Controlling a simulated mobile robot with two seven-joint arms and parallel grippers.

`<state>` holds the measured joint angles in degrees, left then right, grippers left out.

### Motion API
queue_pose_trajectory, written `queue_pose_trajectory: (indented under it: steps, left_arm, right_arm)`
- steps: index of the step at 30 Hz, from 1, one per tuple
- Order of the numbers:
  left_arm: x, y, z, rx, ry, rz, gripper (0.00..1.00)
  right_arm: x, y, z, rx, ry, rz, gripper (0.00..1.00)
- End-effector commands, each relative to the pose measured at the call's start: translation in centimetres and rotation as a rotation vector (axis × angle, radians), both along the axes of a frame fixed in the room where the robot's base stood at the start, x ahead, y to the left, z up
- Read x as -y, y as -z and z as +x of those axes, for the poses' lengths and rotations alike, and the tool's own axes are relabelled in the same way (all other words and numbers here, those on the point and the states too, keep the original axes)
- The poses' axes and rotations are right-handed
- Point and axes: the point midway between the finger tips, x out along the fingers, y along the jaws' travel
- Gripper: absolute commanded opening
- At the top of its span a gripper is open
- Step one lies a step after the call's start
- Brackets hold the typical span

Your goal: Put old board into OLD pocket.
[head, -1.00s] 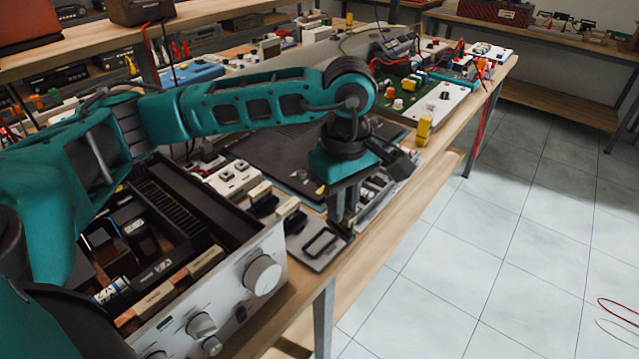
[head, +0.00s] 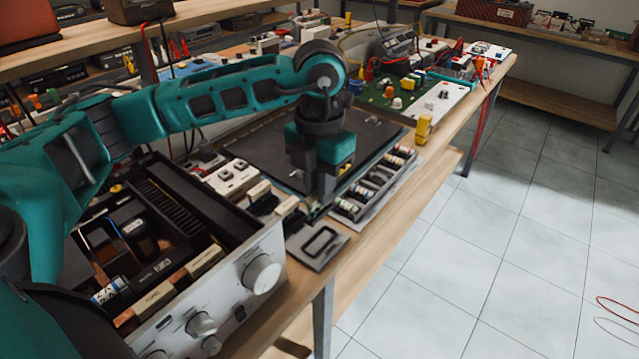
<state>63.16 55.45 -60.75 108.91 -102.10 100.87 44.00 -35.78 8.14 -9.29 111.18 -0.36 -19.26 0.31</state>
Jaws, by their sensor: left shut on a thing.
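My left gripper (head: 315,198) points straight down over the bench, just left of the tray of cylindrical parts and behind the small grey plate. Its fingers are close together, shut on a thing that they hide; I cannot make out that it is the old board. The grey plate (head: 340,242) lies at the bench's front edge and carries a black rectangular frame (head: 318,242). I read no OLD label, so I cannot tell which thing is the OLD pocket. My right gripper is not in view.
An opened hi-fi unit (head: 225,290) with a silver front stands at the left. A tray of cylindrical parts (head: 375,188) lies right of the gripper. A dark mat (head: 260,150) is behind. A yellow block (head: 424,129) and green circuit board (head: 385,92) stand farther back.

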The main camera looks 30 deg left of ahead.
Motion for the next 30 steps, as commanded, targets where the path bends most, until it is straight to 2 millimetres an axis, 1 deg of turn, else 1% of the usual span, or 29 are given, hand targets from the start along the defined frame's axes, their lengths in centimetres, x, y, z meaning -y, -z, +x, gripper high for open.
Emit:
queue_pose_trajectory:
  steps: [8,16,22,30]
  left_arm:
    - [0.0,1.6,0.0,-0.001,-0.002,0.000,0.00]
    - [0.0,4.2,0.0,-0.001,-0.001,0.000,0.00]
    - [0.0,5.6,0.0,0.000,-0.001,0.000,0.00]
    - [0.0,5.8,0.0,0.000,-0.001,0.001,0.00]
  right_arm:
    - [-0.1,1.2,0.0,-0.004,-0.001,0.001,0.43]
    - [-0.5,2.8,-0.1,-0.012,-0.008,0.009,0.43]
    - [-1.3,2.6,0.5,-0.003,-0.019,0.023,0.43]
    - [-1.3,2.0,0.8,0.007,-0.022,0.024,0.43]
